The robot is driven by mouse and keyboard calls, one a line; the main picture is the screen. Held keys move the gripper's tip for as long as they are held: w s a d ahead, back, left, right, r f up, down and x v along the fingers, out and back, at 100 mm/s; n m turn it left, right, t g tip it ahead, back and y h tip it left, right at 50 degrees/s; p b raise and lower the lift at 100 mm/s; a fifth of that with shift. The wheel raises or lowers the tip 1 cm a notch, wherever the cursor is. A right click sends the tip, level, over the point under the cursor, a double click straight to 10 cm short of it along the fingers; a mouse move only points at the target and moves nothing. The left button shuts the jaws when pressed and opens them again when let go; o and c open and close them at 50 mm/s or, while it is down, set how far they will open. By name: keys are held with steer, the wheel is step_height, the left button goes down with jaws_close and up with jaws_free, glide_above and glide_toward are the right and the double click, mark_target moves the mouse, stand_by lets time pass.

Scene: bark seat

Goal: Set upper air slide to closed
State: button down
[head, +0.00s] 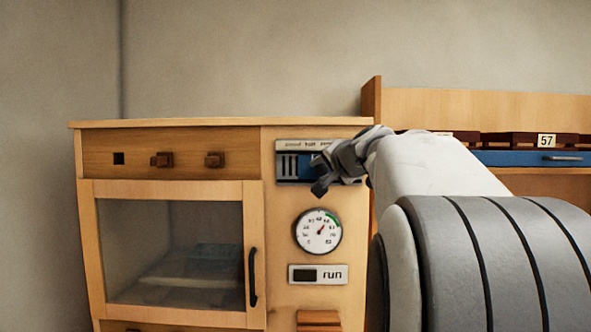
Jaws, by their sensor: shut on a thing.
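The upper air slide (289,166) looks to be the small panel high on the right of the wooden cabinet, with dark vertical slots on a blue-grey plate. A light label strip (297,145) with small position words runs along its top; the words are too small to read surely. My gripper (320,177) is at the right part of this panel, coming from the right. Its jaws appear shut on the slide's handle, which they hide. The gripper and arm cover the panel's right end, so the slide's exact position cannot be told.
Below the panel are a round dial (318,231) and a "run" display (318,275). Left are two wooden knobs (162,160) and a glass door (172,250) with a black handle (252,277). A shelf with a blue drawer (520,158) stands right, behind my arm.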

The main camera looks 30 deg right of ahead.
steer(key=a, duration=0.1)
steer(key=w+a, duration=0.2)
steer(key=a, duration=0.1)
steer(key=shift+w+p, duration=0.25)
steer(key=shift+p, duration=0.15)
steer(key=shift+a, duration=0.1)
steer(key=c, duration=0.5)
jaws_free()
steer(key=shift+w+a, duration=0.1)
steer(key=shift+s, duration=0.2)
